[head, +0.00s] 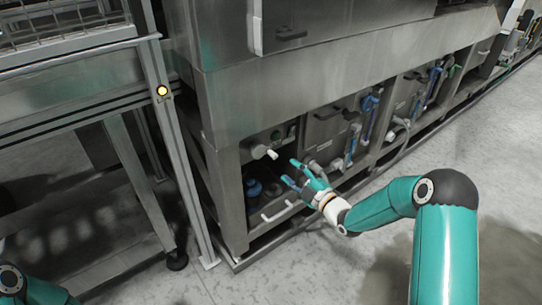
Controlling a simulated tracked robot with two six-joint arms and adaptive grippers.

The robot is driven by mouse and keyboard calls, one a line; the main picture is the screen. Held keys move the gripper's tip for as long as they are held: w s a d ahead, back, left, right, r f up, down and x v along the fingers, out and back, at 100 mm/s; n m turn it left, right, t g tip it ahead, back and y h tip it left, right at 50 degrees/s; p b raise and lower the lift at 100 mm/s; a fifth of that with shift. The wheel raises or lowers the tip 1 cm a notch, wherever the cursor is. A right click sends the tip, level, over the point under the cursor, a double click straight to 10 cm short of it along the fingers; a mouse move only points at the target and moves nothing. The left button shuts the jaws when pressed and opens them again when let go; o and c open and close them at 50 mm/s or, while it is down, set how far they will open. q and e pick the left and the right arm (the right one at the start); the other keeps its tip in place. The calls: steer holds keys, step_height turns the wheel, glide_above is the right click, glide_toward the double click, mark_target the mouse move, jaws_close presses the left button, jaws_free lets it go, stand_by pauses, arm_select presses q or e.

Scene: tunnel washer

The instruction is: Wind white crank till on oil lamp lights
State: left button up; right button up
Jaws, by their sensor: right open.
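A white crank (259,151) with a short white handle sits on the front of the steel machine, in the upper part of the open lower bay at the left. My right gripper (291,172) is open and empty, just below and right of the crank, apart from it as far as I can tell. A small round yellow light (162,90) in a dark ring sits on the grey frame post left of the machine and looks bright. I cannot tell whether it is the oil lamp. My left gripper is out of view; only part of my left arm shows at the bottom left corner.
Blue containers (254,188) stand inside the bay below the crank. A pale bar handle (282,211) is low in front. Blue hoses and valves (368,115) line the bays to the right. A steel frame (140,170) stands at left. The grey floor in front is clear.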

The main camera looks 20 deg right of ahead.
mark_target(271, 154)
steer(key=b+x, duration=0.1)
steer(key=x, duration=1)
